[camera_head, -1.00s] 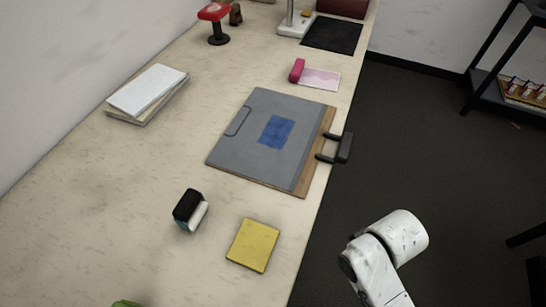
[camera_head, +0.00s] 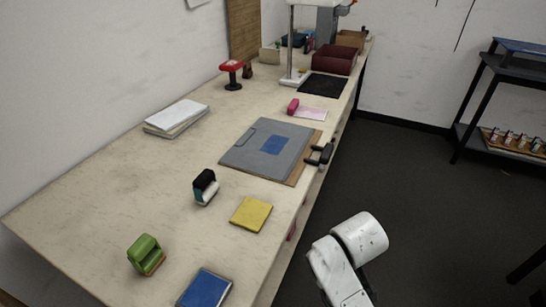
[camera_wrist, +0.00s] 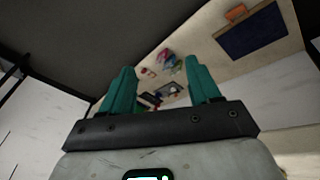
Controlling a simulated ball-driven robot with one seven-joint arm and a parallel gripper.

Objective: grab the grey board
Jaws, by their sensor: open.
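In the head view only my white arm shows, low at the right, off the table; the gripper is out of that view. I cannot pick out the grey board in the wrist view.
Near the board are a yellow pad (camera_head: 251,214), a black-and-white roller-like item (camera_head: 205,187), a green item (camera_head: 146,254), a blue pad (camera_head: 205,288), a pink item (camera_head: 293,106) and stacked white slabs (camera_head: 176,117). A shelf (camera_head: 505,120) stands right. Floor between is clear.

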